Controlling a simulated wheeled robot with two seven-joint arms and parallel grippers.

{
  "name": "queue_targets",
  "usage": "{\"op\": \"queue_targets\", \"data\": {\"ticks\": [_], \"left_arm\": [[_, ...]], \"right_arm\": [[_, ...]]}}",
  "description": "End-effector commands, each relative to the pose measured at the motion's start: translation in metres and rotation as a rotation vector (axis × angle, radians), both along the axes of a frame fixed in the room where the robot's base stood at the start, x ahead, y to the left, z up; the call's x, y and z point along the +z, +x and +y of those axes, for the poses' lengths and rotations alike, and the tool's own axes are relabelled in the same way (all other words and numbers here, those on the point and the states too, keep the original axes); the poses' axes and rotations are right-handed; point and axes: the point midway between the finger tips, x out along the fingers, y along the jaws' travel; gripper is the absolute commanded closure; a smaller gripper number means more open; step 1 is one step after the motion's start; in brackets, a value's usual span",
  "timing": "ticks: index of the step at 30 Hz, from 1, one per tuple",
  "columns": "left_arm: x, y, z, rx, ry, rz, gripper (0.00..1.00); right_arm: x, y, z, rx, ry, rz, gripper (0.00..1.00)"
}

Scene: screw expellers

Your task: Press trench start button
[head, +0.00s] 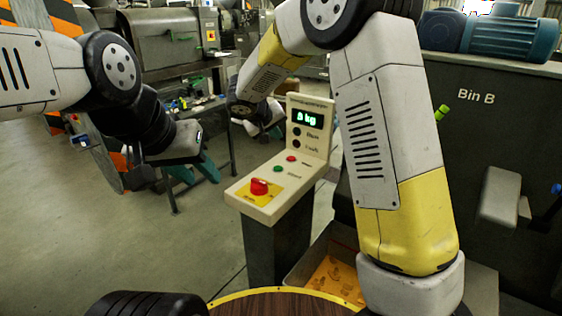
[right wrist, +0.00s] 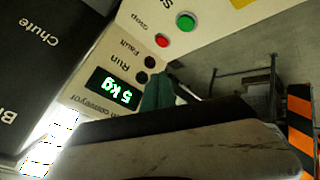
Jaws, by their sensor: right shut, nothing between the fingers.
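The control panel (head: 262,195) stands in the middle of the head view on a dark pedestal. Its sloped top carries a green button (head: 278,169), a smaller red button (head: 291,158) and a large red knob (head: 259,186) on a yellow plate. In the right wrist view the green button (right wrist: 186,22) and the red button (right wrist: 162,40), labelled Stop, show clearly. My right gripper (right wrist: 158,90) is shut and empty, its teal fingers apart from the green button in that picture. My left gripper (head: 205,172) hangs left of the panel; its finger gap is unclear.
The panel's upright part has a lit green display (head: 307,119); it reads 5 kg in the right wrist view. A dark bin marked Bin B (head: 476,97) stands at the right. A tray with orange bits (head: 335,275) lies below the panel. Open floor is at the left.

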Motion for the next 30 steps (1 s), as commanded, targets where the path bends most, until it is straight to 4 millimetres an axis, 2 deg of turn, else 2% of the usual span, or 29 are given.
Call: {"op": "queue_targets", "data": {"ticks": [11,14,24,30], "left_arm": [[0.0,0.0,0.0,0.0,0.0,0.0,0.64],[0.0,0.0,0.0,0.0,0.0,0.0,0.64],[0.0,0.0,0.0,0.0,0.0,0.0,0.64],[0.0,0.0,0.0,0.0,0.0,0.0,0.64]], "right_arm": [[-0.004,0.0,-0.001,0.0,-0.001,0.002,1.0],[-0.013,-0.001,-0.001,-0.001,-0.003,0.003,1.0],[-0.061,-0.001,-0.001,0.0,-0.001,0.004,1.0],[-0.08,-0.001,-0.001,0.0,-0.002,0.002,1.0]]}}
